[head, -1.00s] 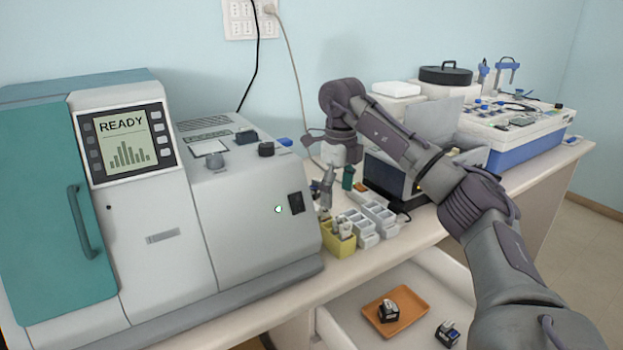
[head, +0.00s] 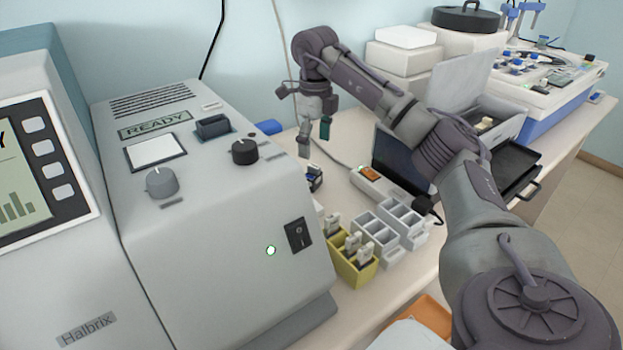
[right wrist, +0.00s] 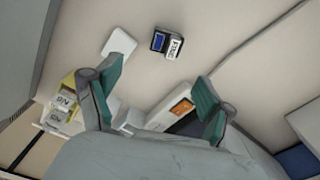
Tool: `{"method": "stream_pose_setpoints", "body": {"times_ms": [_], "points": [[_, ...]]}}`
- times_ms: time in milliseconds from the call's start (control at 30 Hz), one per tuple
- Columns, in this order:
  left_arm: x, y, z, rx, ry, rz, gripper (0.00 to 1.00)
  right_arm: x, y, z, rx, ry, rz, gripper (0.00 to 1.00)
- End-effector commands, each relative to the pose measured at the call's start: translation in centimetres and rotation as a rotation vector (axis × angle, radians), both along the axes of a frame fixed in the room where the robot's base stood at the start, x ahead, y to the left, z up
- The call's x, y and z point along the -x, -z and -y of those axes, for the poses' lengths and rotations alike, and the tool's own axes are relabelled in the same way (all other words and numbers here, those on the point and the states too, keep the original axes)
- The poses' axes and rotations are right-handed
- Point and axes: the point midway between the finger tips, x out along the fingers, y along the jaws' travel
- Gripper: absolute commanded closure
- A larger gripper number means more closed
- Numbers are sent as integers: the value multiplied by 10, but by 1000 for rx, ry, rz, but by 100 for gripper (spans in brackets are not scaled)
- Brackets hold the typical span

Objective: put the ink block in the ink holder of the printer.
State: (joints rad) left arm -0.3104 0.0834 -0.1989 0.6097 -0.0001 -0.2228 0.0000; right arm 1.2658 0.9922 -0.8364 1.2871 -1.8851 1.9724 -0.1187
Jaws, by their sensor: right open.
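The ink block (head: 315,179) is a small dark blue and black block with a white label. It lies on the table behind the yellow rack, just right of the printer; it also shows in the right wrist view (right wrist: 166,42). My right gripper (head: 315,137) is open and empty, pointing down above the table near the block. In the right wrist view its green-padded fingers (right wrist: 157,84) are wide apart, with the block beyond them. The grey printer (head: 215,220) fills the left. A dark, blue-edged holder (head: 213,128) is on its top. My left gripper is out of view.
A yellow rack (head: 354,270) and white racks (head: 377,229) stand beside the printer. A power strip (head: 383,188) and a dark-screened device (head: 402,163) lie to the right. An orange tray (head: 428,312) shows below the table edge, partly behind my right arm.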

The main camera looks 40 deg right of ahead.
Motion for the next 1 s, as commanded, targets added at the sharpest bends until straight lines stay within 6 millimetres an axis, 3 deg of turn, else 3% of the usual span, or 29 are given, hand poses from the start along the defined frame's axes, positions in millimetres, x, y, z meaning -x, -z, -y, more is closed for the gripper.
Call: {"method": "stream_pose_setpoints", "body": {"times_ms": [133,467,700,1000], "points": [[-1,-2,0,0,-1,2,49,0,25,1,1,1,-2,19],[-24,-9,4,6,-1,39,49,-6,53,2,-3,0,-2,19],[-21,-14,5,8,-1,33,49,-12,85,4,-1,1,0,19],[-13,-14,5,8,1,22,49,-12,90,4,-1,1,3,19]]}}
